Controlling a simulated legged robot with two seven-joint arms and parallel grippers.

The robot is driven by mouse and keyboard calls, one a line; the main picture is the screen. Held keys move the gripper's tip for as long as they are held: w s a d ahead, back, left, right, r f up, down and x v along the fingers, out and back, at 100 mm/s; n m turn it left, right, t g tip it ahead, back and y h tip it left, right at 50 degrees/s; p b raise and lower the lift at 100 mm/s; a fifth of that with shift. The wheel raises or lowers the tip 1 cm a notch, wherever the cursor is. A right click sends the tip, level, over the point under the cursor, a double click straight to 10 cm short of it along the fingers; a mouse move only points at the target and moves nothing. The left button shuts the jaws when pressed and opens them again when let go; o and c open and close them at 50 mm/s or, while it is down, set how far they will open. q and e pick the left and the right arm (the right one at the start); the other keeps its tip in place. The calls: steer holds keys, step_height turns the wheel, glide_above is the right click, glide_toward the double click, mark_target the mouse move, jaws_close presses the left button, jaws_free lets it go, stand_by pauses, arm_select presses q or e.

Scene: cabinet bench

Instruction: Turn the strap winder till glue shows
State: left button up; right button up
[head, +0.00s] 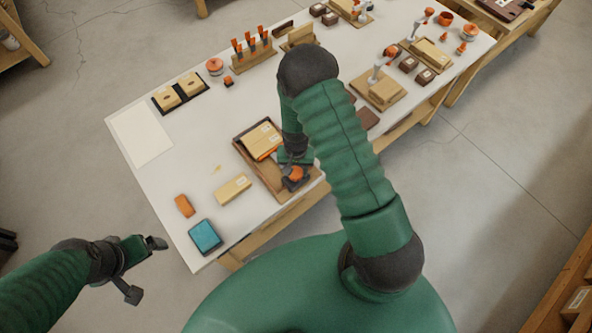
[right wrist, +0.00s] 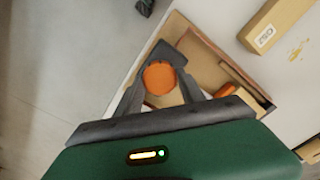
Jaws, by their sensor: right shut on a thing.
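My right gripper (head: 296,180) reaches down over the near right part of a brown tray (head: 243,150). In the right wrist view its dark fingers (right wrist: 160,95) are shut on a round orange knob, the strap winder (right wrist: 159,77), which also shows in the head view (head: 296,173). A tan box with a white label (head: 262,140) lies in the tray with an orange strip along its edge. No glue can be made out at the winder. My left gripper (head: 142,268) is open and empty, off the table's near left side.
A tan box (head: 233,188), an orange block (head: 184,206) and a blue-topped box (head: 205,236) lie left of the tray. A white sheet (head: 141,136) covers the far left corner. Several more boxes and fixtures stand along the bench's far and right parts.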

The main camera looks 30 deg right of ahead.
mark_target(296, 171)
steer(key=shift+a, duration=0.15)
steer(key=o, duration=1.4)
steer(key=shift+d, duration=0.2)
steer(key=shift+c, duration=0.2)
steer(key=shift+a+r, duration=0.1)
steer(key=shift+r, duration=0.25)
step_height(296, 171, up, 16)
steer(key=b, duration=0.1)
steer(key=shift+b, duration=0.3)
